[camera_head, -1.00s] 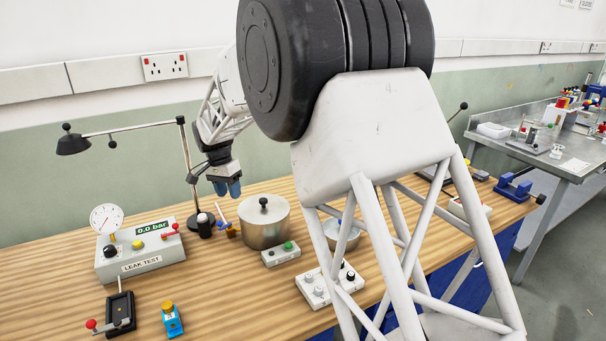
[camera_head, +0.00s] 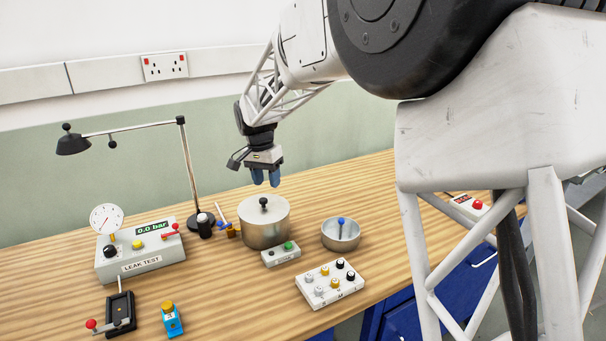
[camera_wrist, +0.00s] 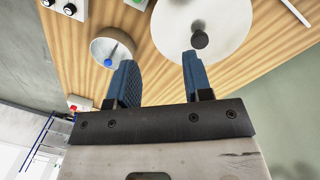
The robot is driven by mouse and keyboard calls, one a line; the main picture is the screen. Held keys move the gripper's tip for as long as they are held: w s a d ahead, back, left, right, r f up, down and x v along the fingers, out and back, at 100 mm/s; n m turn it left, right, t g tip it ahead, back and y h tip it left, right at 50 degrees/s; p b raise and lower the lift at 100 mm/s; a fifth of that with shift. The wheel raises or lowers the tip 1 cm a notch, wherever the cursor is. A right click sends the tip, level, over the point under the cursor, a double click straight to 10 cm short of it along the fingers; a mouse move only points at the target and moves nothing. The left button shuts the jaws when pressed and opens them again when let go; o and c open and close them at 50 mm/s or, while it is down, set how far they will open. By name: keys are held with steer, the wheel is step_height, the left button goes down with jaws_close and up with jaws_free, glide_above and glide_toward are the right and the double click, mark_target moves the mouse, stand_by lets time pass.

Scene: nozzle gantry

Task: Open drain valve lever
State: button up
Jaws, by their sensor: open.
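A red-tipped lever (camera_head: 170,228) sits on the right part of the leak test box (camera_head: 140,258), which has a round gauge and a display reading 0.0 bar. Another lever with a red knob (camera_head: 91,324) sticks out left from a black fixture (camera_head: 121,312) in front of the box. I cannot tell which is the drain valve lever. My gripper (camera_head: 265,180) is open and empty, above the lidded metal pot (camera_head: 265,228) and well right of both levers. In the wrist view its blue fingers (camera_wrist: 160,76) are apart, and neither lever shows.
A metal bowl (camera_head: 341,238) holding a blue-knobbed item stands right of the pot. A white knob panel (camera_head: 330,283), a small green-button box (camera_head: 281,254) and a blue item with a yellow top (camera_head: 172,319) lie in front. A desk lamp (camera_head: 188,170) stands behind the leak test box.

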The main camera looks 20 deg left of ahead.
steer(key=s+d+r, duration=0.1)
steer(key=d+r, duration=0.3)
steer(key=d, duration=0.7)
steer(key=shift+s+y, duration=0.3)
steer(key=shift+s, duration=0.1)
steer(key=shift+r, duration=0.1)
steer(key=n+h, duration=0.1)
steer(key=n, duration=0.3)
glide_above(219, 222)
steer(key=a, duration=0.2)
step_height(219, 222, down, 14)
steer(key=shift+r+t, duration=0.2)
steer(key=shift+t, duration=0.1)
steer(key=shift+w+d, duration=0.1)
steer(key=shift+f, duration=0.1)
steer(key=shift+w+d+f, duration=0.1)
steer(key=shift+d+f, duration=0.15)
steer(key=shift+f, duration=1)
steer(key=shift+d+f, duration=0.3)
steer(key=shift+f, duration=0.95)
steer(key=shift+w+d+f, duration=0.1)
steer(key=shift+d+f, duration=0.15)
steer(key=shift+f, duration=1)
